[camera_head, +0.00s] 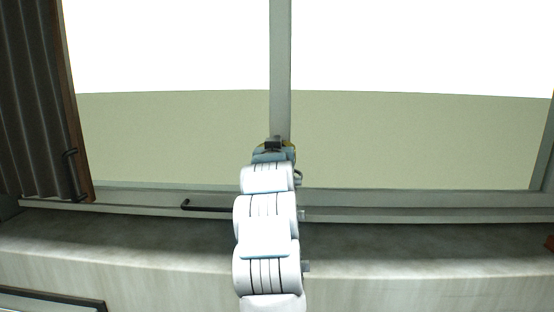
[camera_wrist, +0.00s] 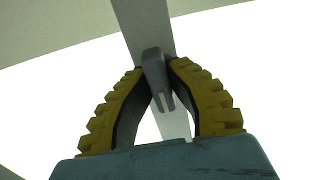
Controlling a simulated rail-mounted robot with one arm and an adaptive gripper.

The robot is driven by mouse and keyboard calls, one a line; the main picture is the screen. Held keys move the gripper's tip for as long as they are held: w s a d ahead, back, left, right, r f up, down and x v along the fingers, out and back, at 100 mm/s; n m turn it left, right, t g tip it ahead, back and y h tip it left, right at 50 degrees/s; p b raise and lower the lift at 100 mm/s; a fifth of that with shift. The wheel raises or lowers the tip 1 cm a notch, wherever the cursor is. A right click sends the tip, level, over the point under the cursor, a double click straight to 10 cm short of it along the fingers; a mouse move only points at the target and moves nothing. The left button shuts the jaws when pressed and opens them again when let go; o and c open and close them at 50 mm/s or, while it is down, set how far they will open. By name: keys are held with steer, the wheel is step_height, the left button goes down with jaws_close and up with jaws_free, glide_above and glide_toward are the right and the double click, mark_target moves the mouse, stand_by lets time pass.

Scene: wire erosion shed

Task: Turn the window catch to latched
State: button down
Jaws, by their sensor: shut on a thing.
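The window catch is a small grey lever (camera_wrist: 153,62) on the window's upright middle bar (camera_head: 281,70). In the wrist view it lies roughly along that bar, its free end toward my gripper and slightly to the right. My gripper (camera_wrist: 158,68) has its two yellow ribbed fingers closed in on either side of the catch, with the tips against it. In the head view my gripper (camera_head: 274,147) is at the bar, below the middle of the panes, and my arm hides most of it. The catch's latched or unlatched state cannot be told.
A dark pleated curtain (camera_head: 32,100) and a brown wooden edge with a black handle (camera_head: 70,165) stand at the left. A black bar handle (camera_head: 207,208) sits low on the frame. The concrete sill (camera_head: 150,235) is mostly clear. A small red thing (camera_head: 549,243) shows at the right edge.

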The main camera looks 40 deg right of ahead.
steer(key=shift+w+f, duration=0.1)
steer(key=shift+f, duration=0.2)
steer(key=c, duration=1)
jaws_free()
steer(key=shift+r, duration=0.15)
steer(key=shift+r, duration=0.1)
steer(key=shift+s+a+r, duration=0.1)
steer(key=shift+s+a, duration=0.2)
steer(key=shift+s, duration=0.1)
steer(key=v, duration=1.1)
steer(key=shift+w, duration=0.1)
